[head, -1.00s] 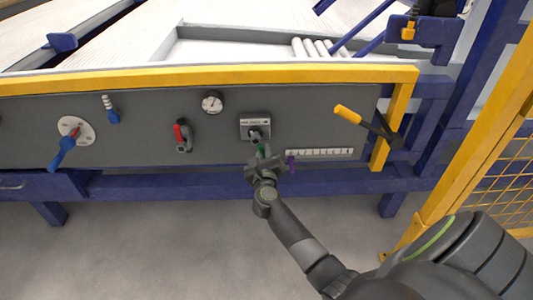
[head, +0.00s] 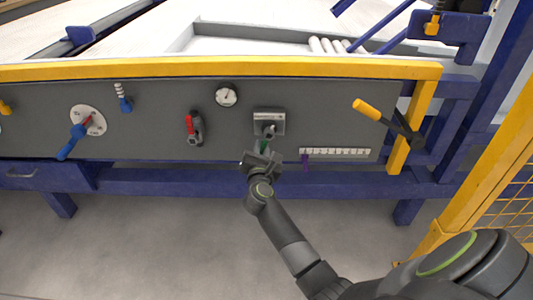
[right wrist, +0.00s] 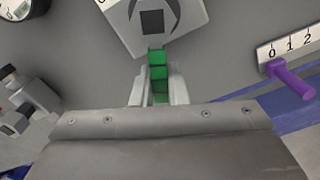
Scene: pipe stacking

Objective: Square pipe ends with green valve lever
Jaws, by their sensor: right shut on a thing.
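The green valve lever (right wrist: 158,58) shows in the right wrist view below a grey plate (right wrist: 155,22) with a dark square in its middle. In the head view the lever (head: 263,146) hangs down from the grey valve unit (head: 269,121) on the panel. My right gripper (right wrist: 158,86) is shut on the green lever, with a finger on each side of it. The same gripper (head: 262,158) shows in the head view just below the valve unit, and it covers the lower part of the lever. The square pipe ends (head: 328,46) may be the white pipes behind the panel; their end shape is too small to tell. My left gripper is out of view.
A scale with a purple pointer (right wrist: 291,80) lies right of the lever. A red-handled valve (head: 194,128), a gauge (head: 227,95) and a blue dial lever (head: 76,140) are to the left. A yellow-handled lever (head: 368,109) sticks out at right, beside a yellow mesh fence (head: 480,160).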

